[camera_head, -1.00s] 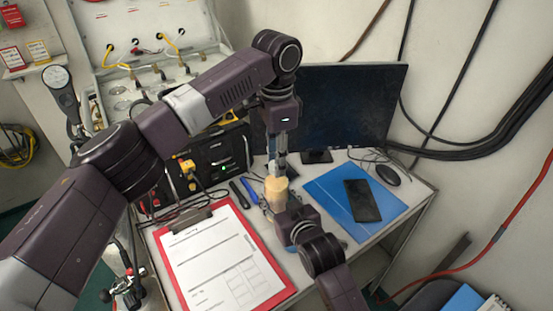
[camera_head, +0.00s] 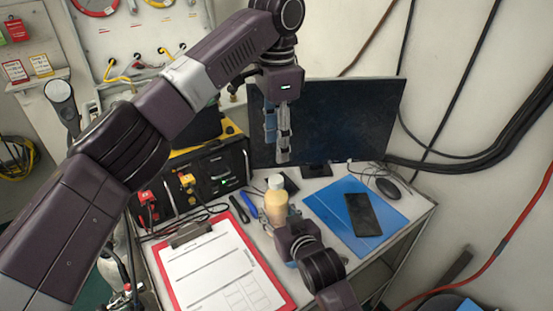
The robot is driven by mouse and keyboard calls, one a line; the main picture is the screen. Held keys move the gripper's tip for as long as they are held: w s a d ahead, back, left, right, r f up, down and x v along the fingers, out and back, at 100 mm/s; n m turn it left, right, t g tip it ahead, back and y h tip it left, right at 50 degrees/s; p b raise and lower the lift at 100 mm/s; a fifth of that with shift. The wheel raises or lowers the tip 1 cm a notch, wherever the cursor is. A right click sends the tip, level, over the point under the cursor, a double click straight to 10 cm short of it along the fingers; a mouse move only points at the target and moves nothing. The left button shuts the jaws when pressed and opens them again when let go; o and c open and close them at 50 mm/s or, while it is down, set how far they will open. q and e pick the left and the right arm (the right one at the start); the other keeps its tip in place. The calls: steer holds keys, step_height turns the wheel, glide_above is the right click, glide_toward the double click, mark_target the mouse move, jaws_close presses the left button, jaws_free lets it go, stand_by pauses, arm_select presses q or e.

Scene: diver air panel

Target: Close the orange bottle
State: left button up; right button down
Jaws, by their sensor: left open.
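The orange bottle (camera_head: 276,207) stands upright on the desk, with a pale whitish top (camera_head: 276,182) on it; how tightly the top sits cannot be told. My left gripper (camera_head: 278,155) hangs above the bottle, pointing down, open and empty, clear of the top. My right gripper (camera_head: 285,232) comes in from the front right, right at the bottle's lower part. Its fingers are mostly hidden by its own body, so whether they hold the bottle cannot be made out.
A red clipboard (camera_head: 171,282) with paper lies at front left. A blue folder (camera_head: 384,239) with a black phone (camera_head: 363,214) lies to the right. A monitor (camera_head: 345,120) stands behind, and a black control box (camera_head: 213,172) at left. A blue marker (camera_head: 249,203) lies beside the bottle.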

arm_select(q)
step_height(320, 180, up, 2)
steer(key=shift+r, duration=0.1)
arm_select(e)
steer(key=c, duration=1)
jaws_free()
steer(key=shift+o, duration=0.2)
steer(key=v, duration=1.2)
